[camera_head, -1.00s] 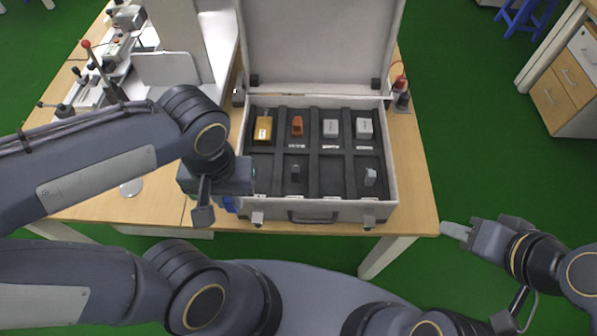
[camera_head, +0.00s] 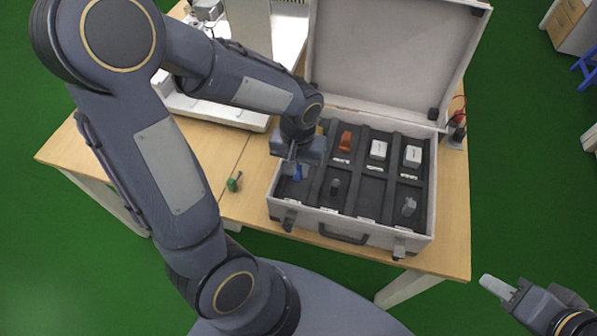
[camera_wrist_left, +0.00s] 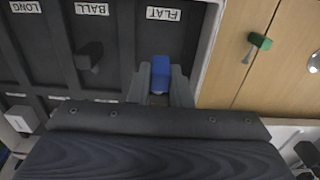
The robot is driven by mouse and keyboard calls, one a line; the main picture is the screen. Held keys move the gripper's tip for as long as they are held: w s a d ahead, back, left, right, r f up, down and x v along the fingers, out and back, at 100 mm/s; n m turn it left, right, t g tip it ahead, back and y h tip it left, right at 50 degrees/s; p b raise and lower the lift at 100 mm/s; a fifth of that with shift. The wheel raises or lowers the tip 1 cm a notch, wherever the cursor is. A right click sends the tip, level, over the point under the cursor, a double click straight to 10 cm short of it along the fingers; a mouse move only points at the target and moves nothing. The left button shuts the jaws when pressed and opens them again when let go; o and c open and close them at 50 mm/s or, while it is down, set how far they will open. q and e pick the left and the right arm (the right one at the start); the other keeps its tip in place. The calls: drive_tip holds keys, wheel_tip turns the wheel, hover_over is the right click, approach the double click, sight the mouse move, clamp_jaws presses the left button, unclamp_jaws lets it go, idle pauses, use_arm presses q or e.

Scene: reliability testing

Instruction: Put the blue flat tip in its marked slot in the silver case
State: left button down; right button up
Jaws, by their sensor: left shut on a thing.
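The silver case (camera_head: 352,228) stands open on the table, its dark tray split into slots. My left gripper (camera_head: 294,172) is over the case's front left slot, shut on the blue flat tip (camera_head: 302,173). In the left wrist view, the blue tip (camera_wrist_left: 160,72) sits between both fingers of my left gripper (camera_wrist_left: 160,92), over the slot beside the label FLAT (camera_wrist_left: 163,14). I cannot tell whether the tip touches the slot floor. My right gripper (camera_head: 498,288) is at the lower right, off the table; its finger gap is unclear.
The orange piece (camera_head: 345,141), white pieces (camera_head: 378,149) and (camera_head: 413,156), a dark tip (camera_head: 335,186) and a grey tip (camera_head: 409,206) occupy other slots. A green-handled tool (camera_head: 234,182) lies on the table left of the case. The raised lid (camera_head: 390,60) stands behind.

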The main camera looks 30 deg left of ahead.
sight(298, 174)
use_arm(q)
drive_tip(key=shift+w+f, duration=0.15)
drive_tip(key=shift+f, duration=1.5)
drive_tip(key=shift+f+b, duration=0.15)
drive_tip(key=shift+b, duration=0.15)
drive_tip(key=c, duration=1.3)
unclamp_jaws()
drive_tip(key=shift+c, duration=0.2)
